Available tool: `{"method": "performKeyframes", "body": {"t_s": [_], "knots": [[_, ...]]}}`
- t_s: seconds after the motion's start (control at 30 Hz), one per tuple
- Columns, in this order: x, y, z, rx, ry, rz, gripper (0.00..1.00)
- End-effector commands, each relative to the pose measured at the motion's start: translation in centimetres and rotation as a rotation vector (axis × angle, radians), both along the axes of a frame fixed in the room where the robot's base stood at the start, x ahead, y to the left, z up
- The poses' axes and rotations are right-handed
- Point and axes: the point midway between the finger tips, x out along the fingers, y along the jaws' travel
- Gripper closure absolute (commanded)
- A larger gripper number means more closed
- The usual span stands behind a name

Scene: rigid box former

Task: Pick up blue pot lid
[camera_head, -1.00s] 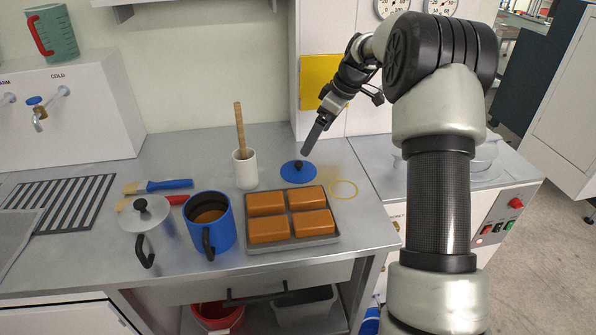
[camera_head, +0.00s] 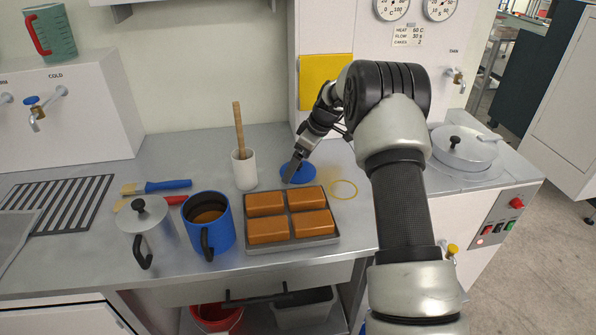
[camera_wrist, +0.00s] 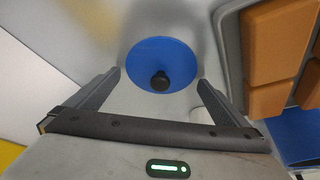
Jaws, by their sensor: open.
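The blue pot lid (camera_head: 299,174) is a flat blue disc lying on the steel counter, just behind the tray of orange blocks. In the wrist view the lid (camera_wrist: 176,57) shows whole, with its black knob (camera_wrist: 160,81) near the disc's lower edge. My gripper (camera_head: 291,178) reaches down over the lid and hides part of it in the head view. In the wrist view my gripper (camera_wrist: 158,82) is open and empty, with its two fingers apart on either side of the knob. I cannot tell the exact height of the fingertips over the lid.
A grey tray (camera_head: 292,245) with several orange blocks lies close in front of the lid. A blue pot (camera_head: 209,224) stands farther left.

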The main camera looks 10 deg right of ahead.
Motion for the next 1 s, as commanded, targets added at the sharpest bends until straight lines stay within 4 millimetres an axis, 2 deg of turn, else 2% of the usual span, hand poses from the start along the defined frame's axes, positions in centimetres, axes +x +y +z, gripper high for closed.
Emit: {"method": "performKeyframes", "body": {"t_s": [0.2, 0.27, 0.4, 0.43, 0.73, 1.0], "knots": [[0.1, 0.0, 0.0, 0.0, -0.001, 0.0, 0.0], [0.1, 0.0, 0.0, 0.0, -0.001, 0.0, 0.08], [0.0, 0.0, 0.0, -0.001, -0.001, 0.0, 0.32], [0.0, 0.0, 0.0, -0.001, -0.001, 0.0, 0.34], [0.1, 0.0, 0.7, -0.001, -0.002, 0.0, 0.34], [0.1, 0.0, 5.8, -0.002, -0.006, 0.0, 0.34]]}}
